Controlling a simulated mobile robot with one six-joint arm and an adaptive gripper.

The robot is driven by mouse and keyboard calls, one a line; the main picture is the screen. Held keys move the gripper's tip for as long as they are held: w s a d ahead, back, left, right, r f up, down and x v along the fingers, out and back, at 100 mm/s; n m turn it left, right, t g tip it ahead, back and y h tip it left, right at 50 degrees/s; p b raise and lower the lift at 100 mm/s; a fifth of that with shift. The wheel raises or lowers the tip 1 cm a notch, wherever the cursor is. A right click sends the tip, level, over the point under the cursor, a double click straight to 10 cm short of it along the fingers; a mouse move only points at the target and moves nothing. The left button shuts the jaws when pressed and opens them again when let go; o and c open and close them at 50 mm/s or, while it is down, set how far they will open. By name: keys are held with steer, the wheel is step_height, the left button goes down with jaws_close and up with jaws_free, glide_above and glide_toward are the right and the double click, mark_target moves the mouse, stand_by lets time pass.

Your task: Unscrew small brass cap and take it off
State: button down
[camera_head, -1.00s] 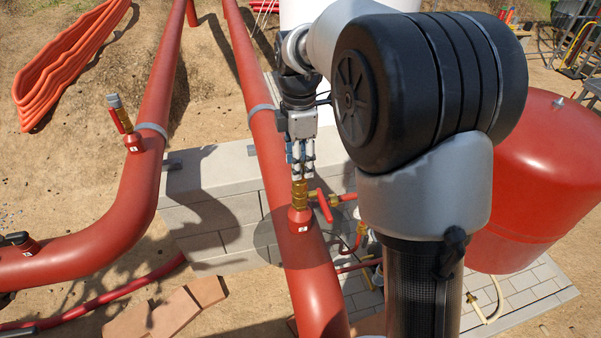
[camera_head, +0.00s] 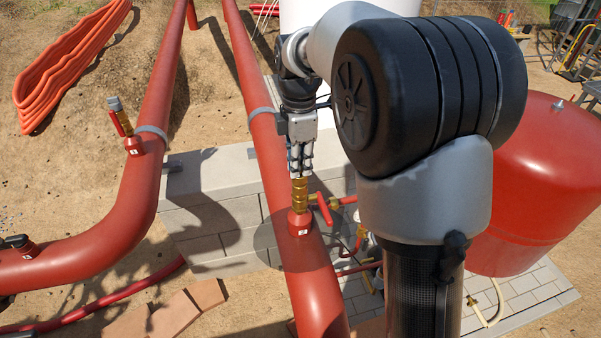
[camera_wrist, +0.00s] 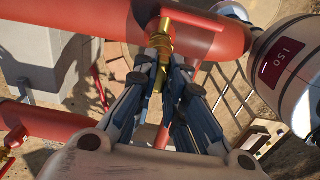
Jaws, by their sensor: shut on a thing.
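A brass fitting (camera_head: 299,194) stands upright on a red pipe (camera_head: 312,275), on a red base, with a red lever handle (camera_head: 324,208) at its right side. My gripper (camera_head: 300,172) points down directly above the fitting, its fingers closed around the top end. The small brass cap is hidden between the fingers in the head view. In the wrist view the brass fitting (camera_wrist: 162,38) shows just beyond the fingertips of my gripper (camera_wrist: 164,70). I cannot tell where the cap ends and the fitting begins.
A second red pipe (camera_head: 139,190) with a lever valve (camera_head: 124,122) runs to the left. A big red tank (camera_head: 540,180) stands at the right. Orange hoses (camera_head: 65,65) and bricks (camera_head: 174,315) lie on the ground.

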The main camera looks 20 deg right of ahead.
stand_by(0.3)
steer(key=c, duration=1.6)
jaws_free()
steer(key=shift+o, duration=0.6)
